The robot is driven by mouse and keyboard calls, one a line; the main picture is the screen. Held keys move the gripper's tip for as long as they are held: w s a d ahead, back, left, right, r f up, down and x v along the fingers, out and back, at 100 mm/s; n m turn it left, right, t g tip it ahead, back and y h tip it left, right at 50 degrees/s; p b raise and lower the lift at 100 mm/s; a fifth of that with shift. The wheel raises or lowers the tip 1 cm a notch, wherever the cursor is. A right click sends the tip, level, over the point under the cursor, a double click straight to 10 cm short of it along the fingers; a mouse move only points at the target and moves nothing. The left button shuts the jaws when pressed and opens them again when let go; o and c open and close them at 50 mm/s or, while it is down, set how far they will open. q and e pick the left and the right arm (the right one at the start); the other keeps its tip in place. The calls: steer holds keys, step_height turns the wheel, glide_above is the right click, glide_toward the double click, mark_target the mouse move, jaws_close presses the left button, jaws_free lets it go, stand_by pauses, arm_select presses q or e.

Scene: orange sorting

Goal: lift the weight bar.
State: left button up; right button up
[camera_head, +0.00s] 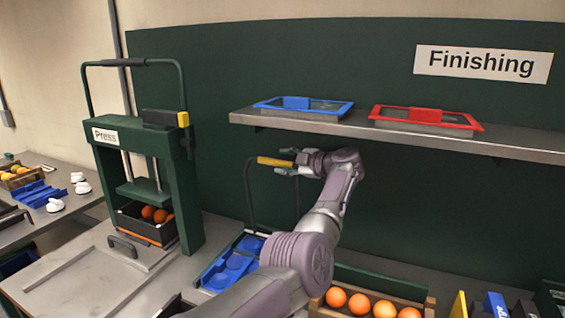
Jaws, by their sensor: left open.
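A dark upright frame with a yellow grip (270,161) across its top, which looks like the weight bar, stands over a blue tray with round hollows (230,264). My left gripper (285,162) is at the right end of the yellow grip. Its jaws are open, with one finger above and one below the grip's end. I cannot tell whether they touch it. My left arm hides the right part of the frame and of the tray. My right gripper is not in view.
A green press (183,190) holding a dark box of oranges stands at left. A metal shelf (360,127) with a blue tray (333,108) and a red tray (457,124) is just above my gripper. A wooden crate of oranges (430,307) sits at front right.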

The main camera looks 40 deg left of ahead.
arm_select(q)
steer(key=v, duration=1)
steer(key=shift+d, duration=0.4)
steer(key=shift+r, duration=0.1)
